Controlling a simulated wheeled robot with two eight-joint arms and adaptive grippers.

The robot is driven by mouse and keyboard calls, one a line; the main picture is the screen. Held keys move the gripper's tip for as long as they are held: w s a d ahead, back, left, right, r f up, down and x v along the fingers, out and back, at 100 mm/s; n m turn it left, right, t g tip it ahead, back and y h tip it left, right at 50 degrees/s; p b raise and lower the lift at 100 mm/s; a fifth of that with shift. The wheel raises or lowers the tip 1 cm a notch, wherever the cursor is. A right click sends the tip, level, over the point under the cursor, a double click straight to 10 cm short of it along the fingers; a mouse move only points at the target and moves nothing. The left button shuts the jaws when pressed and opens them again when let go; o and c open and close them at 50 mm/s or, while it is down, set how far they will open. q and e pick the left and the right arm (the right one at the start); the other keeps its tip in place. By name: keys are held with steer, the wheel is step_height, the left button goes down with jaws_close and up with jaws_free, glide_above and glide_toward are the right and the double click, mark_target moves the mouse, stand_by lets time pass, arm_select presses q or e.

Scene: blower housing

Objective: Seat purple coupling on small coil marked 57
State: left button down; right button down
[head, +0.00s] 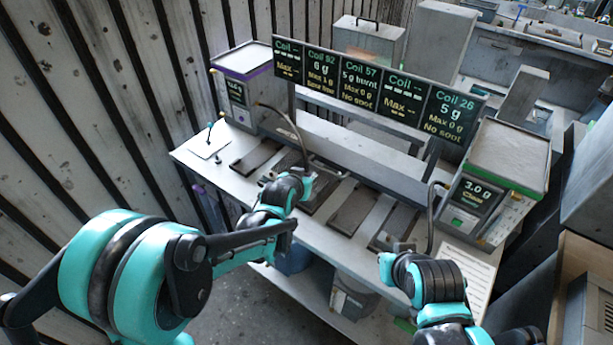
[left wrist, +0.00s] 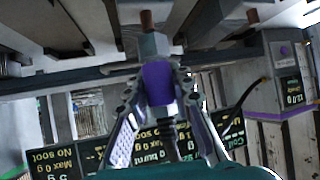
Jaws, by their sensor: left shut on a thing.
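In the left wrist view the fingers of my left gripper (left wrist: 158,100) are shut on the purple coupling (left wrist: 158,82). A grey faceted piece (left wrist: 153,45) with a reddish-brown stub lies directly beyond the coupling; I cannot tell whether they touch. In the head view my left gripper (head: 305,178) is over the middle of the bench, and the coupling is hidden there. The Coil 57 panel (head: 360,82) reads 5 g burnt, Max 0 g, No soot. I cannot clearly make out the small coil. My right gripper (head: 398,247) is near the front right of the bench, its jaws unclear.
The bench (head: 222,172) carries several dark plates, including one right of centre (head: 352,208). A purple-trimmed box (head: 243,62) stands left and a green-trimmed box (head: 508,157) reading 3.0 g right. Curved hoses rise near both. A plank wall (head: 110,100) borders the left.

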arm_select(q)
steer(key=shift+f+b, duration=1.15)
steer(key=shift+f, duration=0.25)
steer(key=c, duration=1.2)
jaws_free()
steer(key=shift+r, duration=0.1)
steer(key=v, duration=1.2)
steer(key=shift+d, duration=0.1)
steer(key=s+a+n+g+y, duration=0.1)
steer(key=s+a, duration=0.4)
steer(key=s, duration=0.1)
steer(key=s+a+f+n+g+y, duration=0.1)
steer(key=s+a, duration=0.4)
steer(key=s, duration=0.2)
steer(key=s+a+f+n+g+y, duration=0.1)
steer(key=s+a, duration=0.4)
steer(key=s, duration=0.1)
steer(key=shift+s+f+n+g+y, duration=0.2)
steer(key=shift+s+n+g+y, duration=0.1)
steer(key=shift+g, duration=0.1)
